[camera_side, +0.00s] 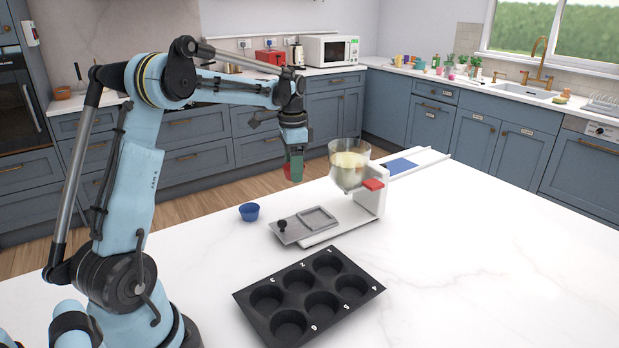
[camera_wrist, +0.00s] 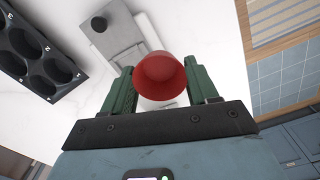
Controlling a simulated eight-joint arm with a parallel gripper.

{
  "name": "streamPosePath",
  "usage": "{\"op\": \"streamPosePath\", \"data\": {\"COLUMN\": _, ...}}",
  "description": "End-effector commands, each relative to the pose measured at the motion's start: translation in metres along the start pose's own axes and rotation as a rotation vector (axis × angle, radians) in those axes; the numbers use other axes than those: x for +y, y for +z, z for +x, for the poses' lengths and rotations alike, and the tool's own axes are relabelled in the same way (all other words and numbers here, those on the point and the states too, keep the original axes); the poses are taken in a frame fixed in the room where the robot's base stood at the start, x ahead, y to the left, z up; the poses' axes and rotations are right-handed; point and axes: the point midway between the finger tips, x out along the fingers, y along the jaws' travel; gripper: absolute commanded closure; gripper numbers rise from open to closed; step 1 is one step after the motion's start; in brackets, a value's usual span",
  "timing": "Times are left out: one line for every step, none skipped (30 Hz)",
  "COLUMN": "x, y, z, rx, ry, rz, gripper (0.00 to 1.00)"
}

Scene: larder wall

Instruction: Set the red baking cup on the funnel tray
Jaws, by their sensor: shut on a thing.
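My gripper (camera_side: 293,165) is shut on the red baking cup (camera_wrist: 160,75), held between the two green fingers in the wrist view. In the side view the cup is mostly hidden behind the fingers, and only a bit of red shows. The gripper is in the air above the counter's far edge, left of the funnel. The funnel (camera_side: 349,165) is a clear bowl with pale contents on a white stand with a red block (camera_side: 373,184). The grey funnel tray (camera_side: 290,231), with a square frame and a black knob, lies at the stand's foot, below and apart from the cup.
A blue baking cup (camera_side: 249,212) stands on the counter left of the tray. A black muffin tin (camera_side: 310,296) with numbered wells lies in front. A white rail with a blue patch (camera_side: 402,166) extends behind the funnel. The counter's right side is clear.

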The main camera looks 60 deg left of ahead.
Motion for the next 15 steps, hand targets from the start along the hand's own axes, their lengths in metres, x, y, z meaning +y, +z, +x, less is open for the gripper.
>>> {"op": "streamPosePath", "data": {"x": 0.021, "y": -0.009, "z": -0.008, "rx": 0.000, "ry": 0.000, "rz": -0.011, "gripper": 0.70}}
{"op": "streamPosePath", "data": {"x": 0.034, "y": -0.012, "z": -0.013, "rx": 0.000, "ry": 0.000, "rz": -0.026, "gripper": 0.70}}
{"op": "streamPosePath", "data": {"x": 0.051, "y": -0.017, "z": -0.018, "rx": 0.000, "ry": 0.000, "rz": -0.048, "gripper": 0.70}}
{"op": "streamPosePath", "data": {"x": 0.064, "y": -0.020, "z": -0.022, "rx": 0.000, "ry": 0.000, "rz": -0.064, "gripper": 0.70}}
{"op": "streamPosePath", "data": {"x": 0.077, "y": -0.022, "z": -0.026, "rx": 0.000, "ry": 0.000, "rz": -0.081, "gripper": 0.70}}
{"op": "streamPosePath", "data": {"x": 0.093, "y": -0.025, "z": -0.032, "rx": 0.000, "ry": 0.000, "rz": -0.102, "gripper": 0.70}}
{"op": "streamPosePath", "data": {"x": 0.106, "y": -0.026, "z": -0.035, "rx": 0.000, "ry": 0.000, "rz": -0.119, "gripper": 0.70}}
{"op": "streamPosePath", "data": {"x": 0.119, "y": -0.027, "z": -0.038, "rx": 0.000, "ry": 0.000, "rz": -0.134, "gripper": 0.70}}
{"op": "streamPosePath", "data": {"x": 0.136, "y": -0.027, "z": -0.042, "rx": 0.000, "ry": 0.000, "rz": -0.156, "gripper": 0.70}}
{"op": "streamPosePath", "data": {"x": 0.148, "y": -0.027, "z": -0.045, "rx": 0.000, "ry": 0.000, "rz": -0.172, "gripper": 0.70}}
{"op": "streamPosePath", "data": {"x": 0.159, "y": -0.026, "z": -0.047, "rx": 0.000, "ry": 0.000, "rz": -0.189, "gripper": 0.70}}
{"op": "streamPosePath", "data": {"x": 0.174, "y": -0.025, "z": -0.050, "rx": 0.000, "ry": 0.000, "rz": -0.208, "gripper": 0.70}}
{"op": "streamPosePath", "data": {"x": 0.184, "y": -0.023, "z": -0.052, "rx": 0.000, "ry": 0.000, "rz": -0.224, "gripper": 0.70}}
{"op": "streamPosePath", "data": {"x": 0.193, "y": -0.022, "z": -0.053, "rx": 0.000, "ry": 0.000, "rz": -0.238, "gripper": 0.70}}
{"op": "streamPosePath", "data": {"x": 0.205, "y": -0.019, "z": -0.055, "rx": 0.000, "ry": 0.000, "rz": -0.255, "gripper": 0.70}}
